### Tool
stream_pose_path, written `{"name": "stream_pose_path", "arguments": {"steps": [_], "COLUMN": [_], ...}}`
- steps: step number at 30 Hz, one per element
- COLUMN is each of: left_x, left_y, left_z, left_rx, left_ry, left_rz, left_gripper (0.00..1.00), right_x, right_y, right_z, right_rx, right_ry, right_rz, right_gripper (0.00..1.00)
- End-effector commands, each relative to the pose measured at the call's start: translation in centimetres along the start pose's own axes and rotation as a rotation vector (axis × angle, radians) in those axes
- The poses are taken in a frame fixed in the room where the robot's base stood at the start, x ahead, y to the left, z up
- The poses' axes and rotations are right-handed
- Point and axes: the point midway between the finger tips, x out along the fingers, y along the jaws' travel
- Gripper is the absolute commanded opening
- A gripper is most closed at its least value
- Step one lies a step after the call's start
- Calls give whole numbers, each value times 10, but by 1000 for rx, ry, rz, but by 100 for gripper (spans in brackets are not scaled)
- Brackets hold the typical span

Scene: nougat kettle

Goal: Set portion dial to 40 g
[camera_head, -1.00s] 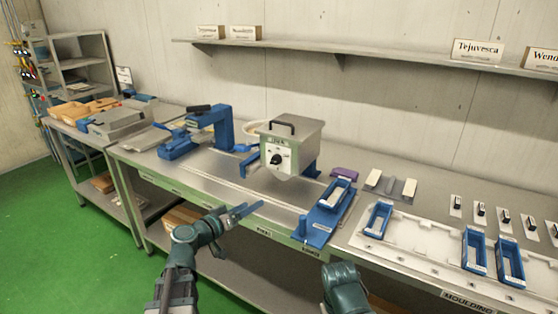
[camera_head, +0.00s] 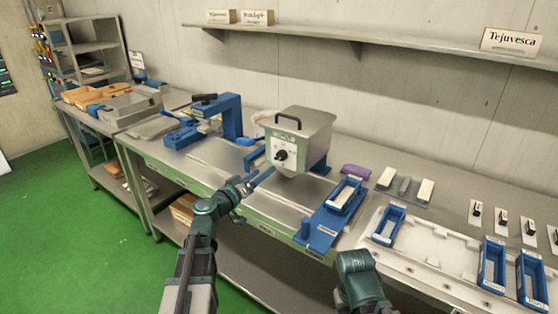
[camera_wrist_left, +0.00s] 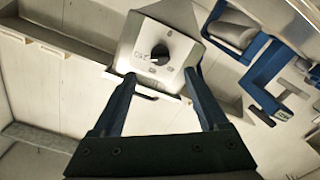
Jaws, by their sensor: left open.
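The portion dial is a black knob (camera_head: 281,155) on the pale front plate of a grey metal kettle box (camera_head: 305,130). In the left wrist view the knob (camera_wrist_left: 153,50) sits ahead, between and beyond the fingertips, with small marks around it that are too small to read. My left gripper (camera_head: 264,175) is in front of the box, a little below and left of the knob. In the left wrist view its two blue fingers (camera_wrist_left: 160,76) are spread apart with nothing between them. They look apart from the knob. My right arm shows at the bottom, but its jaws are out of sight.
A blue clamp-like device (camera_head: 222,118) stands left of the box. A blue tray (camera_head: 346,195) on a blue base sits to its right. Moulds and small blocks fill the right bench. A shelf (camera_head: 380,42) runs along the wall above.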

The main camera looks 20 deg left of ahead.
Motion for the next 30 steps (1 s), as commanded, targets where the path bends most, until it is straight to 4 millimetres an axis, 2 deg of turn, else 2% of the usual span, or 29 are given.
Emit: {"name": "stream_pose_path", "arguments": {"steps": [1,3,12,19,29,30], "left_x": [15,30,81,98,99,99], "left_y": [-2,-2,-1,0,0,0], "left_z": [-1,-1,0,0,0,0], "left_rx": [0,0,0,0,0,0], "left_ry": [-2,-1,-1,-1,0,0], "left_rz": [3,2,1,1,0,0], "left_gripper": [76,76,76,76,76,73], "right_x": [0,0,0,0,0,0], "right_y": [0,0,0,0,0,0], "right_z": [0,0,0,0,0,0], "right_rx": [0,0,0,0,0,0], "right_ry": [0,0,0,0,0,0], "right_rz": [0,0,0,0,0,0], "right_gripper": [50,50,50,50,50,50]}}
